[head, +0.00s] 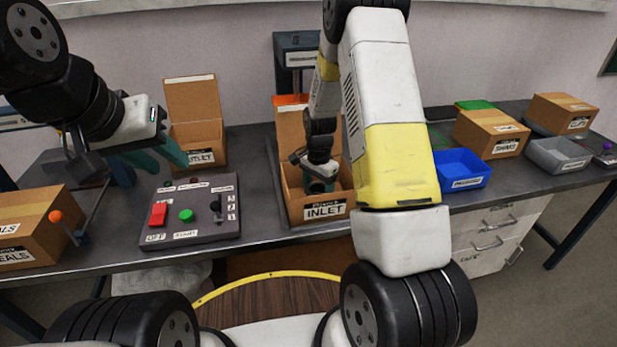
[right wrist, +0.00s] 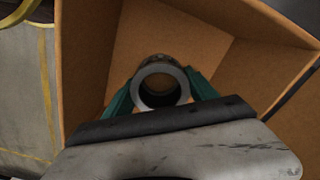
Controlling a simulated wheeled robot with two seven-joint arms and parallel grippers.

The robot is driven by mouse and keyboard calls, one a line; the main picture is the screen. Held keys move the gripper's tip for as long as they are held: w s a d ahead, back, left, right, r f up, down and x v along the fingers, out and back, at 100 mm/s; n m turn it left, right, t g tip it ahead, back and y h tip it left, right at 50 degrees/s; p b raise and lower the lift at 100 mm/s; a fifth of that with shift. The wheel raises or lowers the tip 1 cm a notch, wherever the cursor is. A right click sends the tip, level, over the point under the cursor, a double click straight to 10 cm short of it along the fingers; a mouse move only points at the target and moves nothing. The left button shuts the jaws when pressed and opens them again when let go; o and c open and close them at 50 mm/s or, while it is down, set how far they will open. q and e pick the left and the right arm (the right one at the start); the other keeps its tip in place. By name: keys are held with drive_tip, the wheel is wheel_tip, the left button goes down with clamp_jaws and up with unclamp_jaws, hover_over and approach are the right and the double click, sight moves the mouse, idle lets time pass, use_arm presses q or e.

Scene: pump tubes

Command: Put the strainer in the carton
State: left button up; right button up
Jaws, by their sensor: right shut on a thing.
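The strainer (right wrist: 160,68) is a grey metal ring-ended tube in the right wrist view. My right gripper (head: 318,186) is shut on it, with one teal finger on each side. The gripper reaches down into the open carton labelled INLET (head: 325,211). In the right wrist view the carton's brown walls (right wrist: 92,50) surround the strainer. I cannot tell whether the strainer touches the carton floor. In the head view the strainer is mostly hidden by my gripper. My left gripper (head: 147,163) is open and empty above the back left of the table.
An open OUTLET carton (head: 197,130) stands behind a control box (head: 190,212) with red and green buttons. A SEALS carton (head: 32,230) is at the left. A blue bin (head: 461,170), a grey bin (head: 558,154) and closed cartons (head: 490,133) stand at the right.

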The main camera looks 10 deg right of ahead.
sight(318, 188)
drive_tip(key=shift+f, duration=0.25)
drive_tip(key=o, duration=1.6)
drive_tip(key=shift+r, duration=0.1)
wheel_tip(318, 188, up, 12)
drive_tip(key=s+r+n+t+y, duration=0.1)
drive_tip(key=s+r+n+t, duration=0.3)
drive_tip(key=r, duration=0.6)
drive_tip(key=s+r+n, duration=0.2)
drive_tip(key=s+r, duration=0.1)
drive_tip(key=s, duration=0.3)
drive_tip(key=s+a+r+n+t, duration=0.1)
drive_tip(key=s+r+n, duration=0.2)
drive_tip(key=s, duration=0.4)
drive_tip(key=s+a+r+n+t+y, duration=0.1)
drive_tip(key=s+r+n, duration=0.1)
drive_tip(key=s+r, duration=0.3)
drive_tip(key=shift+s+r, duration=0.15)
drive_tip(key=shift+s, duration=1.1)
